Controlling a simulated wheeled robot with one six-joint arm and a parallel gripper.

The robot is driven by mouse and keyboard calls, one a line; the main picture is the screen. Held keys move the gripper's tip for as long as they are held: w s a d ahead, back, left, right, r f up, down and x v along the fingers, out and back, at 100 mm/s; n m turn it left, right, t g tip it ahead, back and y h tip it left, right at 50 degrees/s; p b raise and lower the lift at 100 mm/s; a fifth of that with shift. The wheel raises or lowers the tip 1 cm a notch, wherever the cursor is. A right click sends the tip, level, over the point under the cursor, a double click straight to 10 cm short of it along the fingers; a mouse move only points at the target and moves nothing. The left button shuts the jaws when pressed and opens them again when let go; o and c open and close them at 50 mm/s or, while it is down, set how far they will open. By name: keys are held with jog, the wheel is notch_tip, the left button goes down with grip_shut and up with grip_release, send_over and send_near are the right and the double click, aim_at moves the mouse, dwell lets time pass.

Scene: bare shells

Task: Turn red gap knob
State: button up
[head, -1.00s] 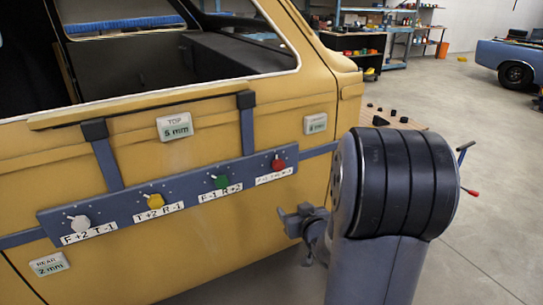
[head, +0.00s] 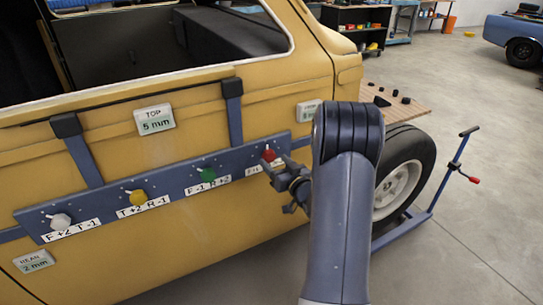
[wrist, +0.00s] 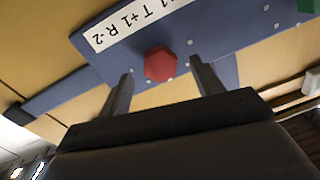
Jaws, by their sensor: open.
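The red knob (head: 269,155) is at the right end of the blue-grey bar (head: 104,197) fixed across the yellow car door. In the wrist view the red knob (wrist: 160,65) is a six-sided shape ahead of and between my two open fingers. My gripper (wrist: 162,80) is open and empty, with no visible finger contact on the knob. In the head view my gripper (head: 272,167) is just below and right of the knob. Part of the knob's label is hidden behind my gripper there.
Green (head: 207,176), yellow (head: 137,197) and white (head: 60,221) knobs sit along the bar to the left. Gap readouts show "TOP 5 mm" (head: 154,119) and "REAR 2 mm" (head: 34,261); a third readout (head: 308,110) is partly hidden. A wheel (head: 400,185) and stand (head: 450,175) are at right.

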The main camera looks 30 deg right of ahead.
aim_at(272, 159)
jog(key=shift+w+a, duration=0.1)
jog(key=shift+w, duration=1.4)
jog(key=shift+c, duration=0.2)
jog(key=c, duration=0.9)
